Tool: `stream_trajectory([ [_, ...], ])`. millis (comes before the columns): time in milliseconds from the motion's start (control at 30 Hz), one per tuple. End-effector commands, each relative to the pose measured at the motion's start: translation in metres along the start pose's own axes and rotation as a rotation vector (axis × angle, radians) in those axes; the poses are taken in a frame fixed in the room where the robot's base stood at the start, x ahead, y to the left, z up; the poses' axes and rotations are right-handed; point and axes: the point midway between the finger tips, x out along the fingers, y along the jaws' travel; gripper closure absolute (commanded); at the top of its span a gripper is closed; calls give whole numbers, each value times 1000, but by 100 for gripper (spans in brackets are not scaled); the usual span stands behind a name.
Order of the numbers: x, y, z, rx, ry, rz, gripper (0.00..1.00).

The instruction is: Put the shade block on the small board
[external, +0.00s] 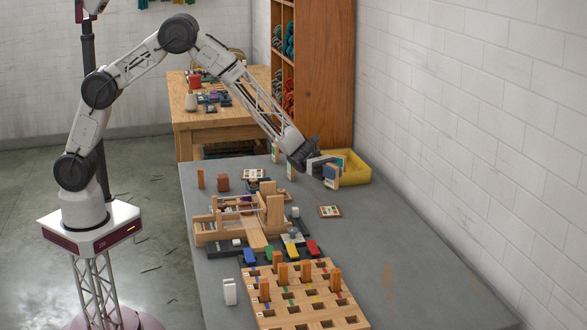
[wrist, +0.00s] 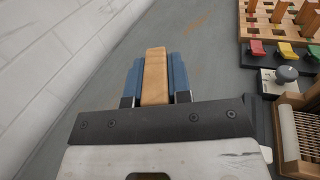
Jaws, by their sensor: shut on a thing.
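My gripper (external: 326,172) is shut on a plain wooden block, held above the far right part of the grey table, in front of the yellow tray. In the wrist view the light wooden block (wrist: 154,82) sits between the two blue fingers of my gripper (wrist: 155,68). Whether it bears a shade mark cannot be told from the side that shows. A small wooden-edged board (external: 330,212) with coloured marks lies flat on the table, below my gripper in the picture.
A yellow tray (external: 357,172) stands behind my gripper. A wooden frame device (external: 225,225) and a pegboard (external: 305,305) with upright wooden pegs fill the left and front. Coloured levers (external: 312,247) sit between them. The table's right side is clear beside the white wall.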

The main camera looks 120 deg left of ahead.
Motion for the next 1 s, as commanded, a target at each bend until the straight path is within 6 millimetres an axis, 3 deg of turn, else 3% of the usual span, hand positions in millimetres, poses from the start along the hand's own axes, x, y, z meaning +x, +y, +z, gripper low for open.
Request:
stream_trajectory([
  [200,-21,11,1,0,0,42,100],
  [633,-22,12,-2,-1,1,44,100],
  [1000,-22,11,-46,-3,3,43,100],
])
